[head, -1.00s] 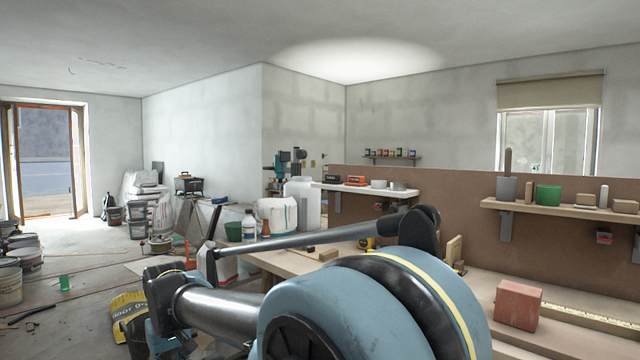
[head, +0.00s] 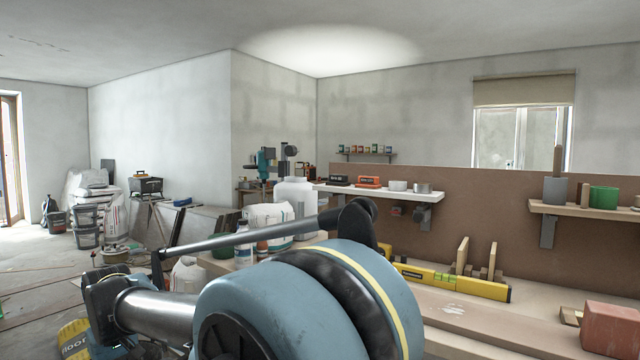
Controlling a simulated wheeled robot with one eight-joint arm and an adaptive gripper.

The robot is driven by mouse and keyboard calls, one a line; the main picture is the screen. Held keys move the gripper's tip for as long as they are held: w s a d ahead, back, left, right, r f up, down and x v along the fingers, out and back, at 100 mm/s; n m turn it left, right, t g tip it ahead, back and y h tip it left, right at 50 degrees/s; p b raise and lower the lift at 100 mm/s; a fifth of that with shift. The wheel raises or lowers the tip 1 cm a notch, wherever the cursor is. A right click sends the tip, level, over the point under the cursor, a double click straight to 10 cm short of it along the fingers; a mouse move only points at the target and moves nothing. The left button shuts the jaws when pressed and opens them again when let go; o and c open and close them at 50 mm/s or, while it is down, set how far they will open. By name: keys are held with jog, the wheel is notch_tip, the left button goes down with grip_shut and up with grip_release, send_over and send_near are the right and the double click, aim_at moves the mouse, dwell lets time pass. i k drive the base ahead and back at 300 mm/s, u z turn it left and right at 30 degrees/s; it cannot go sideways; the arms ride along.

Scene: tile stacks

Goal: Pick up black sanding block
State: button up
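I cannot make out a black sanding block for certain in the head view. A small dark block-like item (head: 340,181) lies on the white wall shelf (head: 425,196), left of an orange item (head: 369,182); it is too small to identify. My blue and black arm fills the lower middle and hides part of the workbench (head: 445,318). My gripper does not show.
A yellow spirit level (head: 452,281) lies on the bench near upright wooden pieces. A red brick (head: 611,328) sits at the lower right. Bags and buckets (head: 87,216) stand at the left.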

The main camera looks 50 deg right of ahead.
aim_at(334, 179)
jog(key=i, duration=0.45)
jog(key=z, duration=2.2)
